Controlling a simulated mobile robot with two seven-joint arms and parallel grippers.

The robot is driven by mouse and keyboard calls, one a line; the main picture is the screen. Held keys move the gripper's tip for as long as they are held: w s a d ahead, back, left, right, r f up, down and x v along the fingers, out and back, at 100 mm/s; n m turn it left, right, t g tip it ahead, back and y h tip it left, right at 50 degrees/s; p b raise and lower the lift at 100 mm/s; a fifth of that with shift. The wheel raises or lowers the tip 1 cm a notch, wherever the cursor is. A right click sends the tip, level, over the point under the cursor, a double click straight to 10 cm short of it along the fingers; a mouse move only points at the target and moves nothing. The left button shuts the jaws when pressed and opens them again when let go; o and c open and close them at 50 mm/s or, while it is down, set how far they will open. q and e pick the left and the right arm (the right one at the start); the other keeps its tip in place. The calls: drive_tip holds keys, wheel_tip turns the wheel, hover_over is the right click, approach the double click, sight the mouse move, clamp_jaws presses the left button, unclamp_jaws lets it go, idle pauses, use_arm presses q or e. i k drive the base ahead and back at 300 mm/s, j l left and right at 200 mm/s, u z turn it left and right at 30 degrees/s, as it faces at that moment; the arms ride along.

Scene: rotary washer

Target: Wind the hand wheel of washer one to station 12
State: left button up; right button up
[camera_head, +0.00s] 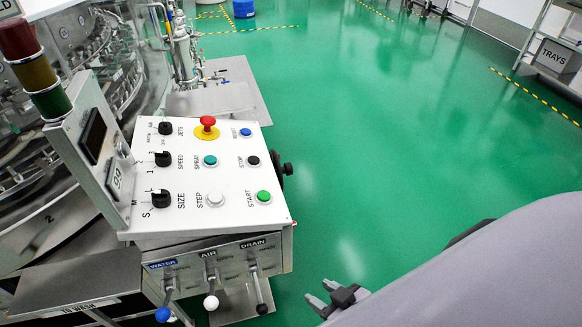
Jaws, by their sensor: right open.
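The washer's white control panel (215,215) stands at left centre, with knobs, buttons and a red emergency stop (208,122). A black knob-like part (287,169) sticks out from the panel's right side; I cannot tell whether it belongs to the hand wheel. The washer's round metal machine (90,45) fills the upper left. My right gripper (319,291) is open and empty, low in the picture over the floor, right of the panel and apart from it. My left gripper is not in view.
Three levers marked WATER (168,295), AIR (210,285) and DRAIN (257,285) hang below the panel's front edge. A red-amber-green light tower (35,70) stands left. Green floor (390,140) right of the panel is clear. A TRAYS bin (556,56) sits far right.

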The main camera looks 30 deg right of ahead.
sight(287, 169)
drive_tip(key=l, duration=0.95)
drive_tip(key=k+l+u, duration=0.1)
drive_tip(key=l, duration=0.85)
